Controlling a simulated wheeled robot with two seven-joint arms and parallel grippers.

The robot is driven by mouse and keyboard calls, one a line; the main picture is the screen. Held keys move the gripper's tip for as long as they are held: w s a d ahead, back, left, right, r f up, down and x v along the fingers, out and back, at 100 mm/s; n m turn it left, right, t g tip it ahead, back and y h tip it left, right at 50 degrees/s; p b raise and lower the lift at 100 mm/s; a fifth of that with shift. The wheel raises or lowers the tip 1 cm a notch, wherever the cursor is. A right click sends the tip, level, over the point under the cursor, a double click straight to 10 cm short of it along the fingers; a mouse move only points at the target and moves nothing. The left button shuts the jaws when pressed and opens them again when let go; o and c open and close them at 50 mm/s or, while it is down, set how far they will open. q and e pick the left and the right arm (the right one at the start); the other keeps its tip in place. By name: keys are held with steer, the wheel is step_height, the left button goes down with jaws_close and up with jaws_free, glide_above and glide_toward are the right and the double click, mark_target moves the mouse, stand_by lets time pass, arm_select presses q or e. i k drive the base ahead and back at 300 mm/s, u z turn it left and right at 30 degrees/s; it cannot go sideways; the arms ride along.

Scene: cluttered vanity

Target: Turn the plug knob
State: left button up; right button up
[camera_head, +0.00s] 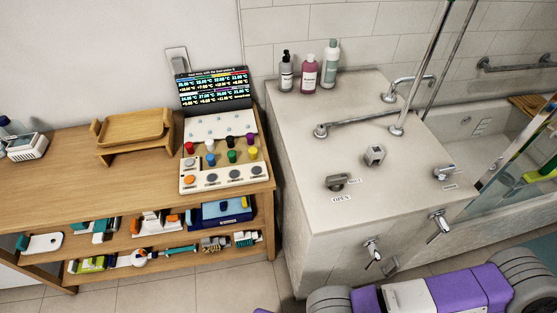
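A dark grey knob (340,182) sits on the pale stone top of the vanity block (300,135), near its front left part. A label reading OPEN (342,198) lies just in front of it, and a second small label (355,181) lies to its right, too small to read surely. I take this labelled knob as the plug knob. Neither of my grippers shows; only purple and grey parts that look like my own body appear along the bottom edge. Nothing touches the knob.
A square metal fitting (374,155), a grab rail (355,124) and a lever (443,173) are near the knob. Several bottles (309,74) stand at the back. Two taps stick out of the front face. A wooden shelf unit (70,150) with a button panel (222,177) stands left.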

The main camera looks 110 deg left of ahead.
mark_target(335, 182)
steer(key=k, duration=0.8)
steer(key=u, duration=2.5)
